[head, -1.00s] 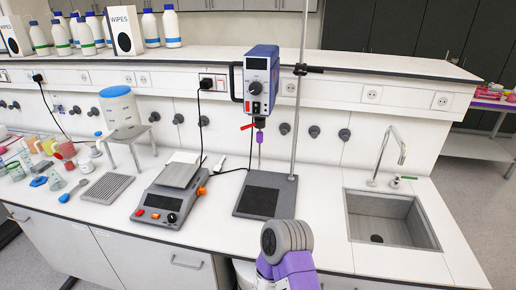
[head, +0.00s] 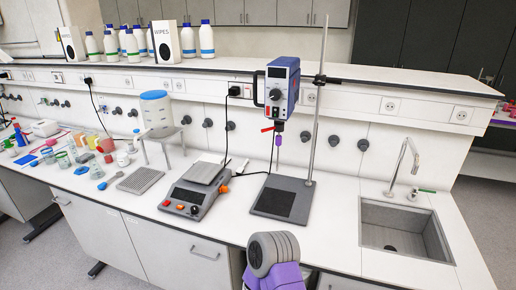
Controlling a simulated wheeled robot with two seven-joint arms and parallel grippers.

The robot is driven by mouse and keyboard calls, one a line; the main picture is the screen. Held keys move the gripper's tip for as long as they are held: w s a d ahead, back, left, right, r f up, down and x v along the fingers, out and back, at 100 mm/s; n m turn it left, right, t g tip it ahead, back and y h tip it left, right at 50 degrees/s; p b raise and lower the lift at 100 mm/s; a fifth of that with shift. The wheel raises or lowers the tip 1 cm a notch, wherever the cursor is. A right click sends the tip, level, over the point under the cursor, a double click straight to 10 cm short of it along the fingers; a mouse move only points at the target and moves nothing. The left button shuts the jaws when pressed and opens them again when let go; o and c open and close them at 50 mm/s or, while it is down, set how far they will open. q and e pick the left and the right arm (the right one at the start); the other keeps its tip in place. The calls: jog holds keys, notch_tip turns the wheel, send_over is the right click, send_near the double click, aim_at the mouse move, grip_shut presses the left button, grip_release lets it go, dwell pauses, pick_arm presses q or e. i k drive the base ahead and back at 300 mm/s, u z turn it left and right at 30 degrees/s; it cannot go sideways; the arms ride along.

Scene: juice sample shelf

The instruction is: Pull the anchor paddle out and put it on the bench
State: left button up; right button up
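The overhead stirrer (head: 276,88), blue and white, is clamped to a tall upright rod above its dark base plate (head: 283,198) on the bench (head: 330,205). A red lever (head: 267,129) sticks out to the left at its chuck. A short purple piece (head: 278,140) hangs under the chuck, clear of the base plate. It may be the anchor paddle, but it is too small to make out its shape. Neither of my grippers shows. Only a grey and purple link of my arm shows at the bottom middle.
A sink (head: 402,233) with a tap is to the right. Beakers and a grey rack (head: 139,180) lie farther left. White bench is bare between stirrer base and sink.

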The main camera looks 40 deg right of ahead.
aim_at(249, 192)
jog(key=i, duration=0.45)
jog(key=z, duration=0.7)
